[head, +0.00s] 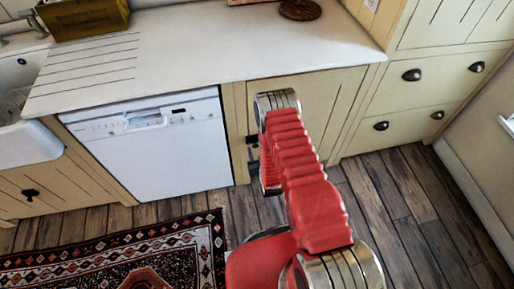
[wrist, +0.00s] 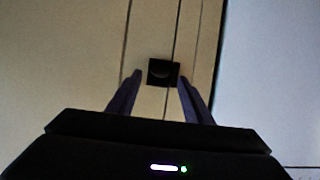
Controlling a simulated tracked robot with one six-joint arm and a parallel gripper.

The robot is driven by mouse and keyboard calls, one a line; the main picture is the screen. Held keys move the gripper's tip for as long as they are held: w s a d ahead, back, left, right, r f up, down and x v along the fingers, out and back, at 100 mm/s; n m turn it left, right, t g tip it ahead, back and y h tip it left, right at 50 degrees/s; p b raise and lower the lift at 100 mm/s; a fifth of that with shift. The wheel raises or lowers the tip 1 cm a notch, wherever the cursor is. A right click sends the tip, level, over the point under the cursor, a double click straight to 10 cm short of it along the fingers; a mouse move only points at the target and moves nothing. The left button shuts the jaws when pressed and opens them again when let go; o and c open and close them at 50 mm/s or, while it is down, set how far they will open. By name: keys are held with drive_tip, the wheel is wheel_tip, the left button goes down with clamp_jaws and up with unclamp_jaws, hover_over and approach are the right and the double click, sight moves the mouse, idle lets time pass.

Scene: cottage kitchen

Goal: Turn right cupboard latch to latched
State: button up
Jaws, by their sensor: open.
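The right cupboard (head: 312,92) is a cream panelled door under the worktop, right of the dishwasher, partly hidden by my red arm. In the wrist view, the latch (wrist: 163,72) is a small, dark, squarish piece on the cream wood, across the groove by the door's edge. My gripper (wrist: 160,76) is open, with one finger on each side of the latch and small gaps showing. I cannot tell how far the latch is turned. In the head view, small dark parts show beside my arm, but I cannot tell latch from gripper there.
A white dishwasher (head: 150,143) stands left of the cupboard, below a pale worktop (head: 215,45). Drawers with dark cup handles (head: 412,75) are at the right. A patterned rug (head: 130,262) lies on the wooden floor (head: 395,210), which is clear at the right.

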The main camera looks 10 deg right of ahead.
sight(255, 144)
drive_tip(key=shift+x, duration=1.4)
drive_tip(key=shift+c, duration=0.5)
drive_tip(key=c, duration=0.9)
drive_tip(key=shift+d, duration=0.1)
drive_tip(key=shift+c, duration=0.3)
